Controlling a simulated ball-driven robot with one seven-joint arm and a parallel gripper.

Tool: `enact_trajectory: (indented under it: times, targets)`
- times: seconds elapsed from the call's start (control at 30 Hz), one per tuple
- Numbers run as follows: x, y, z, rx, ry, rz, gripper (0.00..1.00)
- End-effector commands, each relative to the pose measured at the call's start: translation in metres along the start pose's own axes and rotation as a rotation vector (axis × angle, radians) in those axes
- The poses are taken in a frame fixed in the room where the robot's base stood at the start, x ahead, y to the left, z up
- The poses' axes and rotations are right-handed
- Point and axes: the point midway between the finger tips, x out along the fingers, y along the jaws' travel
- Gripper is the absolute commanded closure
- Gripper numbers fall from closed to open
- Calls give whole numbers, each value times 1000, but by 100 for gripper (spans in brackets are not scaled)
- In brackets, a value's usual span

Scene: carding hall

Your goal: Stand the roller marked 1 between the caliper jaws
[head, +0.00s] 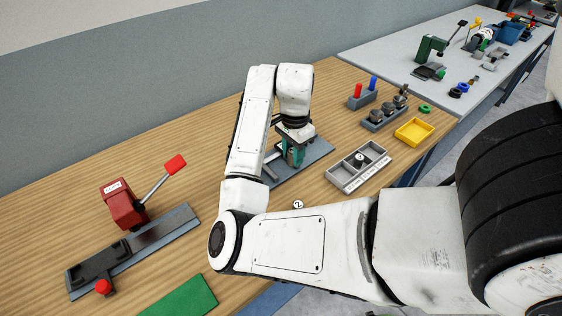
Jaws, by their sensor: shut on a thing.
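My gripper (294,156), with teal fingers, points down over a dark grey base plate (316,152) in the middle of the wooden bench. It is shut on a grey roller (291,157), mostly hidden between the fingers; its mark cannot be read. The caliper jaws appear to be on this plate, but the gripper and arm hide them, so I cannot tell whether the roller stands between them. A roller marked 2 (298,204) shows its top just above my forearm. Another numbered roller (359,157) stands in a light grey divided tray (374,177) to the right.
A yellow tray (414,132), a block with dark metal pieces (384,119) and a holder with red and blue pegs (362,101) stand to the right. A red lever fixture (125,203) and a green mat (181,297) are at left. Bare wood lies between.

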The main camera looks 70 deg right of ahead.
Motion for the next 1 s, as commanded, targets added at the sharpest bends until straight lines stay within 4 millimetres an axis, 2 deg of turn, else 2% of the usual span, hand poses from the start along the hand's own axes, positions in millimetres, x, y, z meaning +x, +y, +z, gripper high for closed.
enact_trajectory:
  times: [0.1,0.4,0.67,0.83,1.0]
  targets:
    - [10,-23,-7,0,-2,2,100]
    - [55,-59,-15,0,-2,1,100]
    - [70,-70,-18,0,-2,0,100]
    - [92,-69,-18,-1,-1,2,100]
    - [100,-69,-18,1,0,-1,100]
